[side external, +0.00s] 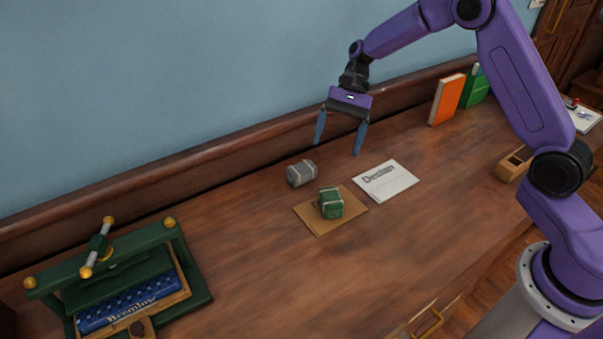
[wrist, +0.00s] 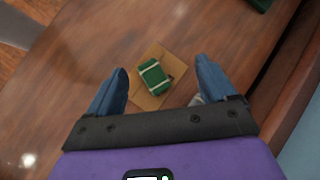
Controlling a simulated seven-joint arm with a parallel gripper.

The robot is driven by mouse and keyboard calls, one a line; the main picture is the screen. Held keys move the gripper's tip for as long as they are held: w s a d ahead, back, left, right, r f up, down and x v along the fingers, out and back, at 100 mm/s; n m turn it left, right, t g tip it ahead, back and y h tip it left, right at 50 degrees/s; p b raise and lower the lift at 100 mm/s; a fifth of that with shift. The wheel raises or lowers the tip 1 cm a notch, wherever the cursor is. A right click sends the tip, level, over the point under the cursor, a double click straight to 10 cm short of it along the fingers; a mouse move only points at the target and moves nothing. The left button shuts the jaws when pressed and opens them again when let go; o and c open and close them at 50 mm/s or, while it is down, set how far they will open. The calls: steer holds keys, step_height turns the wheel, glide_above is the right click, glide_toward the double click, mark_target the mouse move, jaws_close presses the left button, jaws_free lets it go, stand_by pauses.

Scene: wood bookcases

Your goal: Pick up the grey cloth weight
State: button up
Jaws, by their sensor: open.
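The grey cloth weight (side external: 301,173) is a small rounded bundle with pale bands. It lies on the wooden desktop near the wall side in the side external view. My gripper (side external: 340,137) is open and empty, above the desk, up and to the right of the grey weight and apart from it. In the wrist view my gripper (wrist: 163,82) has its fingers spread either side of a green weight (wrist: 153,77). A pale patch shows beside the right finger there; I cannot tell whether it is the grey weight or paper.
The green weight (side external: 331,203) rests on a brown card (side external: 313,222) close to the grey one. A printed sheet (side external: 385,181) lies to the right. A green press (side external: 193,262) stands at front left. Orange and green books (side external: 447,99) stand against the back rail.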

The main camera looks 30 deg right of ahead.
steer(key=w+d+f+m+t+y, duration=0.2)
steer(key=w+d+f+m+y, duration=0.15)
steer(key=w+d+m, duration=0.35)
steer(key=m+t+y, duration=0.2)
steer(key=m, duration=0.1)
glide_toward(304, 166)
steer(key=x, duration=0.5)
steer(key=shift+s+a, duration=0.25)
steer(key=shift+a, duration=0.15)
steer(key=shift+w+f+x, duration=0.1)
steer(key=shift+x, duration=1.2)
steer(key=shift+w+f+x, duration=0.1)
steer(key=shift+f+x, duration=0.05)
steer(key=shift+x, duration=1.2)
steer(key=shift+d+r, duration=0.1)
steer(key=shift+d, duration=0.05)
steer(key=c, duration=1.5)
